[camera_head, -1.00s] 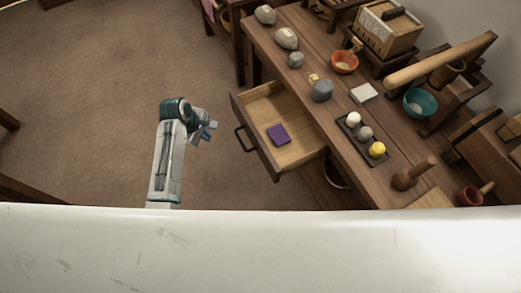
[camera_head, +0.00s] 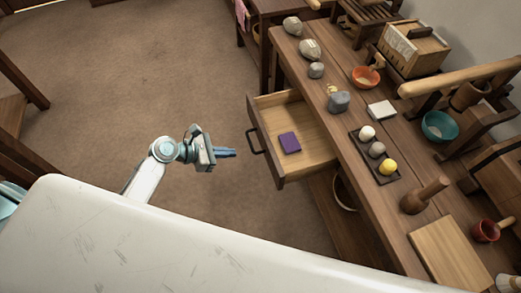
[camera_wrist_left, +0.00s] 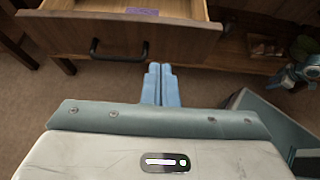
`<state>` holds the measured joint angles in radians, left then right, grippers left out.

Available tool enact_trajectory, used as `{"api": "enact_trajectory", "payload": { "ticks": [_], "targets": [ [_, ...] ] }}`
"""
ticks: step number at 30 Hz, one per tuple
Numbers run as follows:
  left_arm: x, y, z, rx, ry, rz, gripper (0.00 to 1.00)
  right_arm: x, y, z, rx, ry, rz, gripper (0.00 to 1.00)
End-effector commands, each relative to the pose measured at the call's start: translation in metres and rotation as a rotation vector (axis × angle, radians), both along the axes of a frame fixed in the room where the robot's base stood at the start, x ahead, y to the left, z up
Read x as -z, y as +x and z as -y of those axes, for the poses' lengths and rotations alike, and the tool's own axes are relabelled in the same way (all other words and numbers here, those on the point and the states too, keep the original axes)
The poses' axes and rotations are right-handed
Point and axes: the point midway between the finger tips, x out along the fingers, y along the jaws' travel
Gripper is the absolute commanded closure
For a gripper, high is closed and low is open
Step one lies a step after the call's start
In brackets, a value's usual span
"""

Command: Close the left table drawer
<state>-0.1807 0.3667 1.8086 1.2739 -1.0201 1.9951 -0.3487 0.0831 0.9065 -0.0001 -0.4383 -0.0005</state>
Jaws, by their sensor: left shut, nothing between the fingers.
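The wooden table drawer (camera_head: 309,166) stands pulled out from the long table (camera_head: 375,207), with a purple block (camera_head: 289,142) lying inside it. Its dark handle (camera_head: 255,141) is on the front, facing left. My left gripper (camera_head: 230,153) is shut and empty, a short way left of the drawer front and apart from the handle. In the left wrist view, the shut fingers (camera_wrist_left: 160,86) point toward the drawer front (camera_wrist_left: 180,40), with the handle (camera_wrist_left: 119,52) to their left. My right gripper does not show in the head view.
On the table are several grey stones (camera_head: 310,50), an orange bowl (camera_head: 365,77), a dark tray (camera_head: 367,149) with small balls, a teal bowl (camera_head: 439,125) and a wooden pestle (camera_head: 425,194). The brown floor (camera_head: 150,85) left of the drawer is clear.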

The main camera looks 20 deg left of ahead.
Motion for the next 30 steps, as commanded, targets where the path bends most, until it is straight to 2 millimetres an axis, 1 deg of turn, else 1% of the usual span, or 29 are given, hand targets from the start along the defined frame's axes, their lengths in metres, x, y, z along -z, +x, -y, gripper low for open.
{"api": "enact_trajectory", "payload": {
  "ticks": [1,11,15,21,30],
  "targets": [
    [0.004,0.005,0.007,-0.003,-0.005,0.0,1.0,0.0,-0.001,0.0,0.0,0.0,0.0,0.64],
    [0.036,0.037,0.055,0.0,-0.003,0.001,1.0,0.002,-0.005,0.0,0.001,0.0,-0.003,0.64],
    [0.035,0.049,0.073,0.001,-0.001,0.001,1.0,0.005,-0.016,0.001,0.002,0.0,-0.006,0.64],
    [0.037,0.057,0.085,0.001,0.002,0.001,1.0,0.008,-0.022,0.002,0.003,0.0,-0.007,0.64],
    [0.037,0.058,0.086,0.001,0.003,0.0,1.0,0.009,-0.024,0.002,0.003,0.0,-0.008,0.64]
  ]
}}
